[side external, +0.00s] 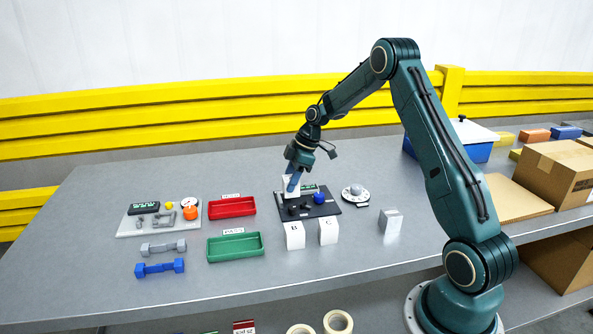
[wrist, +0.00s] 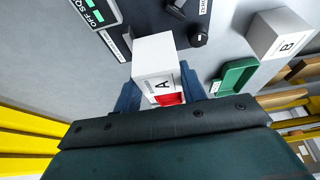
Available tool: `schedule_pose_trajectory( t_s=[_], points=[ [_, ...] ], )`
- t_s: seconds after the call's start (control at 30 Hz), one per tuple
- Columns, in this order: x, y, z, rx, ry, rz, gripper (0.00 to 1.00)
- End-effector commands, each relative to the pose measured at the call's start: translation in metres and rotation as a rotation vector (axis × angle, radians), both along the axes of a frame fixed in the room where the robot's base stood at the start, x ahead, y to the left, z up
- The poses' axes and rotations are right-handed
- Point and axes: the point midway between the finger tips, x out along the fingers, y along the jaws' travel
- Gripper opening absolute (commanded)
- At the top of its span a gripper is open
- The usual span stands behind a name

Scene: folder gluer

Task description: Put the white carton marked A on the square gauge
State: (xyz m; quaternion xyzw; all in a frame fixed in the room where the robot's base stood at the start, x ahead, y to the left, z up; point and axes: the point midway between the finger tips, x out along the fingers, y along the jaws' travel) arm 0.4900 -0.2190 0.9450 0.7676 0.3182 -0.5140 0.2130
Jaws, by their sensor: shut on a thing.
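The white carton marked A (wrist: 154,55) is between the blue fingers of my gripper (wrist: 158,88), which is shut on it. In the wrist view its A face and a red patch show. In the side view my gripper (side external: 292,181) points down with the carton (side external: 291,189) over the left part of the square gauge. The gauge is a dark plate (side external: 328,209) with a green-lit display (side external: 310,188), a blue ball and black parts. In the wrist view the display (wrist: 95,10) reads "OFF SQ". I cannot tell whether the carton touches the plate.
White cartons B (side external: 295,236) and C (side external: 328,232) stand in front of the gauge. Red (side external: 232,207) and green (side external: 235,247) trays lie left. A round dial device (side external: 355,194) and a grey-white block (side external: 391,222) are right. The front right table is clear.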

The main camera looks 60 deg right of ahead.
Motion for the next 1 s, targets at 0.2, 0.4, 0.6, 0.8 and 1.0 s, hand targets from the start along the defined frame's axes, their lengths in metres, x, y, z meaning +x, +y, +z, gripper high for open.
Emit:
schedule_pose_trajectory(
  t_s=[0.2,0.4,0.6,0.8,1.0],
  points=[
    [0.0,0.0,-0.016,0.002,0.001,0.0,0.2],
    [0.0,0.0,-0.025,0.001,-0.001,0.0,0.2],
    [0.0,0.0,-0.029,0.001,0.001,0.0,0.2],
    [0.0,0.0,-0.03,0.001,-0.001,0.0,0.2],
    [0.0,0.0,-0.029,0.001,-0.001,0.0,0.64]
  ],
)
